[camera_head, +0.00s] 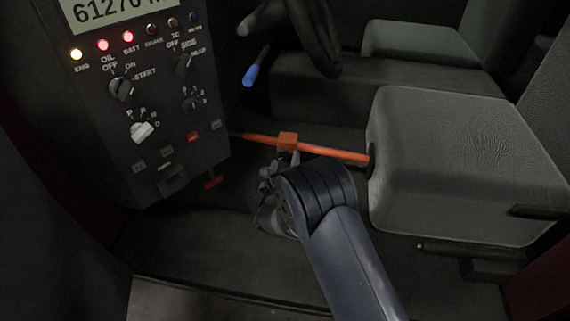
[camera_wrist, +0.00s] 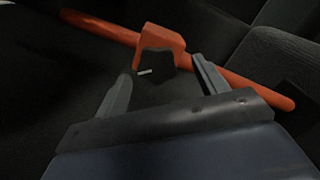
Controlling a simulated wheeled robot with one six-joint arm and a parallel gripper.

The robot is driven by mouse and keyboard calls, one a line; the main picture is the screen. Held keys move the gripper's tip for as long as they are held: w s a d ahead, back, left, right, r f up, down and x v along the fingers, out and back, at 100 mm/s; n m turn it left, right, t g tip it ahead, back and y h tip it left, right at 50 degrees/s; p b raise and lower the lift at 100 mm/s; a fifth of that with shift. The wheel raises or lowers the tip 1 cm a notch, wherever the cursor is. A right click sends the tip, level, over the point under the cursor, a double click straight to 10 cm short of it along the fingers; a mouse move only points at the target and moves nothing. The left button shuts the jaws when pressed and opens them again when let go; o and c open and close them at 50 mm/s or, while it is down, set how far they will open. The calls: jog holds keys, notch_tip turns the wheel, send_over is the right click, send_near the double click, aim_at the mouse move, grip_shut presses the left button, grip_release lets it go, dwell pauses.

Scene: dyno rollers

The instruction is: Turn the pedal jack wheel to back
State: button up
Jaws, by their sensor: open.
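The pedal jack is an orange rod (camera_head: 335,153) running from the seat's front toward the foot area beside the control panel. An orange block-like piece (camera_head: 287,141), perhaps the wheel, sits on the rod. In the wrist view this piece (camera_wrist: 162,37) looks like a bracket with two downward legs, and the rod (camera_wrist: 262,88) passes behind it diagonally. My gripper (camera_wrist: 161,68) is open, its fingers spread on either side below the bracket, with nothing between them. In the head view my gripper (camera_head: 268,190) is just below the block, partly hidden by my wrist.
The grey seat (camera_head: 450,165) stands to the right. A steering wheel (camera_head: 322,40) and blue-tipped lever (camera_head: 254,68) are above. The dark floor around is clear.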

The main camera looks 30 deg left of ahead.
jog(key=shift+w+a, duration=0.4)
jog(key=shift+w, duration=0.05)
jog(key=shift+r, duration=0.1)
jog(key=c, duration=1)
jog(key=shift+b, duration=0.3)
